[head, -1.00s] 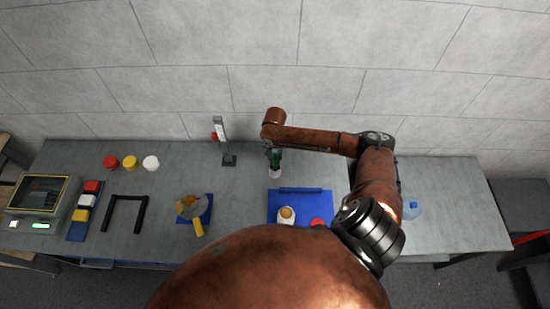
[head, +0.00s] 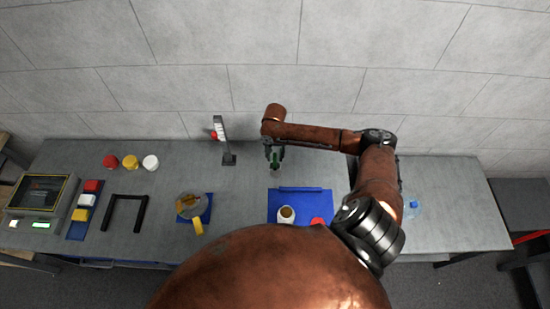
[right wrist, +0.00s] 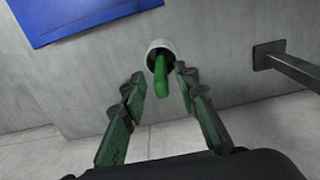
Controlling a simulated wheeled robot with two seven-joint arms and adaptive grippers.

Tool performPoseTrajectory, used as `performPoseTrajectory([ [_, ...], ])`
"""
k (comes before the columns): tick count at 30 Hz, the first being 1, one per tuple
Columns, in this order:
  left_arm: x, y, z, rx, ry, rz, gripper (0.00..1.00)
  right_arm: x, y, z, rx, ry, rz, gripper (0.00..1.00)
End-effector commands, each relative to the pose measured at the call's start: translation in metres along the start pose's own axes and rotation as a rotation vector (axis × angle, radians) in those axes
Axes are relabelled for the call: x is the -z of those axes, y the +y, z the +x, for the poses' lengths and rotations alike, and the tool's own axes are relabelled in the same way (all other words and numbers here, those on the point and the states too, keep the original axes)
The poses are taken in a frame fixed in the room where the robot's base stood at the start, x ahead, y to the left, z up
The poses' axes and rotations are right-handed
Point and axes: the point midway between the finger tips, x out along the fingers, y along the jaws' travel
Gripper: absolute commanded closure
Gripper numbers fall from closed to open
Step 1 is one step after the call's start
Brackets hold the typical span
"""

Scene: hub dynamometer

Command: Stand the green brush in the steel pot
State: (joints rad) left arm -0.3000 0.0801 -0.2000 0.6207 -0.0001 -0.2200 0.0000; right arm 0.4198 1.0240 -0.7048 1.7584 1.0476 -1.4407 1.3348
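The green brush (right wrist: 162,78) stands in the steel pot (right wrist: 152,48), its lower part hidden inside the pot's round mouth. Its green end points up between the fingers of my right gripper (right wrist: 161,72). The fingers are spread on both sides of it, with a visible gap on each side, so the gripper is open. In the head view the right gripper (head: 273,152) hangs above the back middle of the bench, with the brush (head: 276,164) just below it and the pot mostly hidden. My left gripper is out of view.
A dark stand (head: 228,157) is left of the pot. A blue tray (head: 318,205) with a white cup (head: 286,214) lies in front. The wall is close behind.

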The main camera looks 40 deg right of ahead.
Motion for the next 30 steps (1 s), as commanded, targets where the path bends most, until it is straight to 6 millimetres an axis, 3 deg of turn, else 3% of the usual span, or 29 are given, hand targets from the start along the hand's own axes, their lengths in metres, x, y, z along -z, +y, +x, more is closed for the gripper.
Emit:
performPoseTrajectory([
  [9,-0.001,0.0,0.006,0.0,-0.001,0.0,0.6,0.001,-0.001,-0.068,0.002,0.005,-0.001,0.72],
  [15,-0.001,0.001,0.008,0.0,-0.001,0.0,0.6,0.001,0.0,-0.096,0.0,0.002,0.001,0.72],
  [30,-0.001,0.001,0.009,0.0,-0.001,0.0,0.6,0.0,0.0,-0.105,0.0,0.001,0.0,0.72],
])
